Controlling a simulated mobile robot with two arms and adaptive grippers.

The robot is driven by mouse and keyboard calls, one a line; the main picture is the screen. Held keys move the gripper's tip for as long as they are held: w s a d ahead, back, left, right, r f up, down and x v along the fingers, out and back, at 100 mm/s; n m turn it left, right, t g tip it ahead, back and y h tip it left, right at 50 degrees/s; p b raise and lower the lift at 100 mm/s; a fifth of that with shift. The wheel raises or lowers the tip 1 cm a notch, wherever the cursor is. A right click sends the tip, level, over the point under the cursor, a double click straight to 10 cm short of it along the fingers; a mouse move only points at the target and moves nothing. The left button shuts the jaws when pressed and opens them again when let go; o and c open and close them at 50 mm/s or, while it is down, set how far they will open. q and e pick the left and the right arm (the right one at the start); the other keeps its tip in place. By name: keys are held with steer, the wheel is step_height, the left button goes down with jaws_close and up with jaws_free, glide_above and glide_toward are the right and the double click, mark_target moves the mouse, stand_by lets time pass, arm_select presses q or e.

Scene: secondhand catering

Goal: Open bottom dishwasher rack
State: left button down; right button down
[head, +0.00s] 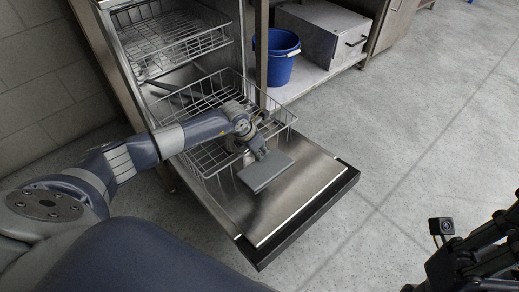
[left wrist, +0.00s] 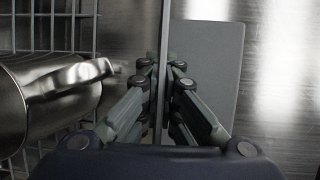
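The dishwasher stands with its door (head: 311,182) folded down. Its bottom rack (head: 210,90), a wire basket, is partly out over the door. My left gripper (head: 262,152) is at the rack's front. In the left wrist view, my left gripper's fingers (left wrist: 162,75) are close together on either side of a thin upright strip, which looks like the rack's front edge. A flat grey panel (head: 265,172) is just in front; it also shows in the left wrist view (left wrist: 210,60). My right gripper (head: 470,265) is partly visible at bottom right; its fingertips are unclear.
A shiny metal pot (left wrist: 20,110) with a handle lies inside the rack, left of my fingers. The upper rack (head: 170,42) is above. A blue bucket (head: 279,58) stands on a low shelf beside the dishwasher. The floor (head: 420,120) to the right is clear.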

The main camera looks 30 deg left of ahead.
arm_select(q)
steer(key=c, duration=1.8)
jaws_free()
steer(key=shift+c, duration=0.2)
steer(key=shift+a, duration=0.1)
steer(key=v, duration=1.1)
steer(key=shift+s+r, duration=0.15)
steer(key=shift+r, duration=0.35)
